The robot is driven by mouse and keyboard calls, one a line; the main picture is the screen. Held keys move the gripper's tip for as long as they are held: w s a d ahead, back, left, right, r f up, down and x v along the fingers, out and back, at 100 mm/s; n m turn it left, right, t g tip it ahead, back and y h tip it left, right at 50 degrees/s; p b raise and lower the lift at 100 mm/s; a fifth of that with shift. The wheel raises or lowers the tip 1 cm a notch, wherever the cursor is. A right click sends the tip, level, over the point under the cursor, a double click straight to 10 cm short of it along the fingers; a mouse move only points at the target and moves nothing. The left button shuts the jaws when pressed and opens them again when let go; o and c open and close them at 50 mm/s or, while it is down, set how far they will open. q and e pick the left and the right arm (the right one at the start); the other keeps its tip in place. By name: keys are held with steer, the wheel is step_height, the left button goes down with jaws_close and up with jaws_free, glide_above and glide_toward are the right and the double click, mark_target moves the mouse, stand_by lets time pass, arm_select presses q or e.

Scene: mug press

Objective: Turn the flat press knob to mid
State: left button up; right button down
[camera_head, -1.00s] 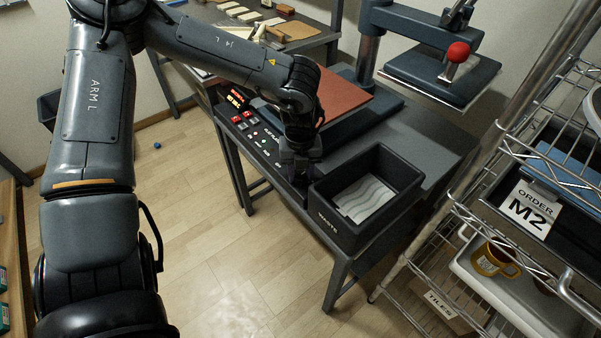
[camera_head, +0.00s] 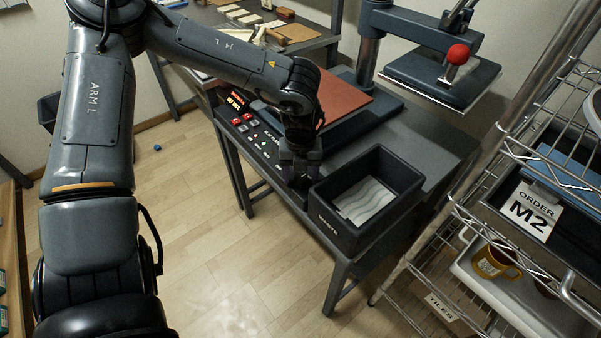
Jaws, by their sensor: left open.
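The flat press stands on the dark table, with a reddish-brown platen pad (camera_head: 345,100) and a raised upper plate (camera_head: 440,78) with a red ball handle (camera_head: 458,54). Its control panel (camera_head: 247,128) runs along the table's front edge, with a lit display (camera_head: 236,99), red switches and small buttons. My left gripper (camera_head: 299,183) points down at the right end of this panel, just left of the waste bin. It is open. The knob cannot be made out; the gripper covers that part of the panel. My right gripper is not in view.
A black waste bin (camera_head: 335,222) with a patterned sheet inside stands close to the right of my left gripper. A wire rack at right holds an order M2 card (camera_head: 531,209) and a yellow mug (camera_head: 494,262). A back table (camera_head: 310,42) holds wooden blocks.

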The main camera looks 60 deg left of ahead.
mark_target(301, 177)
arm_select(q)
steer(key=shift+r, duration=0.65)
step_height(301, 177, up, 10)
steer(key=p, duration=0.1)
steer(key=shift+f, duration=0.25)
